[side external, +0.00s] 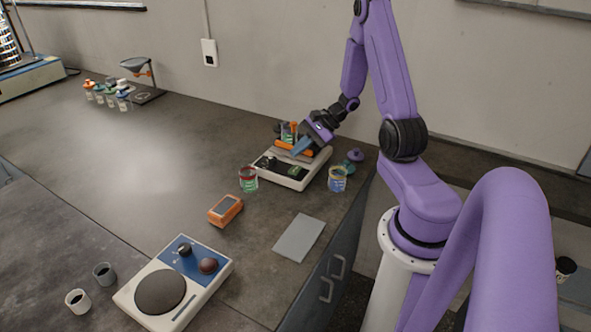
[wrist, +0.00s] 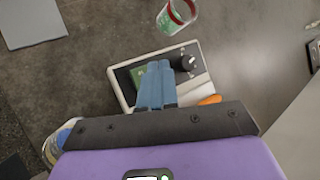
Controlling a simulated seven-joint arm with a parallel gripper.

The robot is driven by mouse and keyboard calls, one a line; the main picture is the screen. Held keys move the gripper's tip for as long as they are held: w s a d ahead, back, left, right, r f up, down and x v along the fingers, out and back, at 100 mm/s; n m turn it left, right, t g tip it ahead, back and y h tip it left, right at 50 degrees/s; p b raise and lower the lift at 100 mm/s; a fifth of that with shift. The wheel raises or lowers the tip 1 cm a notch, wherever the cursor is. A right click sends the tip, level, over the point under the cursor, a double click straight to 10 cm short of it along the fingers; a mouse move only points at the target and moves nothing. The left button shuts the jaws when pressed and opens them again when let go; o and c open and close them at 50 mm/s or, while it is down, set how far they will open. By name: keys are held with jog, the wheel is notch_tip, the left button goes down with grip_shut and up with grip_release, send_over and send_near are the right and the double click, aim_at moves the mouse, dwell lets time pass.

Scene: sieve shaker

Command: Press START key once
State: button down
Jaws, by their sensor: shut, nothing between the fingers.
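A low white device (side external: 285,181) with a dark front panel stands at the back right of the bench in the side view. In the wrist view its panel carries a black knob (wrist: 185,62) and a green area (wrist: 139,76). My gripper (side external: 299,150) is over this device, its blue fingers pointing down at the panel. In the wrist view the closed fingers (wrist: 154,66) cover part of the green area, left of the knob. Nothing is between them. I cannot tell whether the fingertips touch the panel. No START lettering is readable, and the fingers may hide the key.
Jars with red (side external: 248,179) and blue-yellow (side external: 337,178) bands flank the device. An orange box (side external: 225,210) and a grey pad (side external: 299,238) lie in front. Another white device (side external: 190,300) with a blue panel stands nearer, beside two cups. The bench's left middle is clear.

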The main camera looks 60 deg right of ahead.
aim_at(299, 169)
jog(key=shift+f, duration=1.5)
jog(key=shift+f, duration=0.1)
dwell(0.9)
jog(key=shift+f, duration=0.3)
